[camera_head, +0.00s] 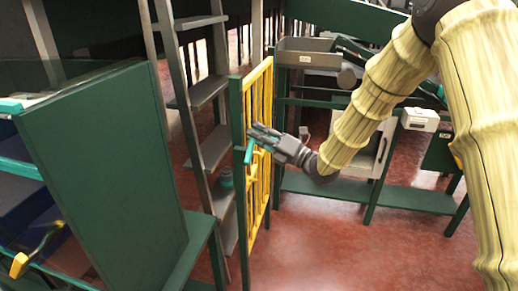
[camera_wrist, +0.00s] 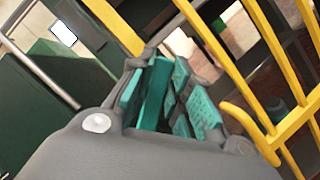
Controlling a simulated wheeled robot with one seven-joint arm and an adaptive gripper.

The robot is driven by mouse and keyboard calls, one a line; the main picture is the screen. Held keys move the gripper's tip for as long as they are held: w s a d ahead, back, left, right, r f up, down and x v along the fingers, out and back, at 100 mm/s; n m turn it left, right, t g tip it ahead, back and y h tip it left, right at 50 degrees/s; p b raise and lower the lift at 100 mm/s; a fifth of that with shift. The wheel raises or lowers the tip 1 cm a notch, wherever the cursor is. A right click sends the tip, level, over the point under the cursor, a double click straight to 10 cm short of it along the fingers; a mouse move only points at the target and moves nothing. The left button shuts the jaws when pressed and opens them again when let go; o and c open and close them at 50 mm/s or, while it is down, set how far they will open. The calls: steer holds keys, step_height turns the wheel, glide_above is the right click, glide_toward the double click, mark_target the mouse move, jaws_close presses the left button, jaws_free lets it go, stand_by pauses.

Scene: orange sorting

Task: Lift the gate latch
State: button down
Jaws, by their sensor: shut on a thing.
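The gate (camera_head: 247,205) has yellow bars and a green post, and stands left of centre in the head view. Its yellow bars (camera_wrist: 214,50) cross the wrist view diagonally. The fingers hide part of the latch.
A ladder-like stair (camera_head: 205,95) stands behind the gate on the left. A large green panel (camera_head: 105,165) fills the left foreground. Green shelving (camera_head: 325,190) with a white box (camera_head: 419,119) is at the back right. Red floor (camera_head: 330,240) is clear right of the gate.

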steer(key=shift+s+a+r+n+g+y+b, duration=0.15)
steer(key=shift+s+n+g+y+b, duration=0.2)
steer(key=shift+n+b, duration=1.1)
steer(key=shift+s+a+r+n+g+y+b, duration=0.2)
steer(key=shift+n+y+b, duration=0.4)
steer(key=shift+b, duration=1.65)
steer(key=shift+s+d+r+n+g+y+b, duration=0.1)
steer(key=shift+s+n+g+y+b, duration=0.2)
steer(key=shift+n+b, duration=1.2)
steer(key=n+b, duration=0.1)
steer(key=b, duration=0.2)
steer(key=s+n+g+y+b, duration=0.1)
steer(key=n+b, duration=0.1)
steer(key=b, duration=0.1)
steer(key=n+b, duration=0.1)
steer(key=b, duration=0.2)
steer(key=shift+s+a+r+n+g+y, duration=0.2)
steer(key=shift+s+r+n+g+y, duration=0.05)
steer(key=shift+s+r+g, duration=0.1)
steer(key=n+b, duration=0.1)
steer(key=n+g+b, duration=0.1)
steer(key=b, duration=0.1)
steer(key=shift+s+a+r, duration=0.1)
steer(key=shift+s+r, duration=0.15)
steer(key=shift+s, duration=0.1)
steer(key=shift+s+r+n+b, duration=0.2)
steer(key=shift+n+b, duration=0.3)
steer(key=shift+b, duration=0.3)
steer(key=c, duration=1.3)
jaws_free()
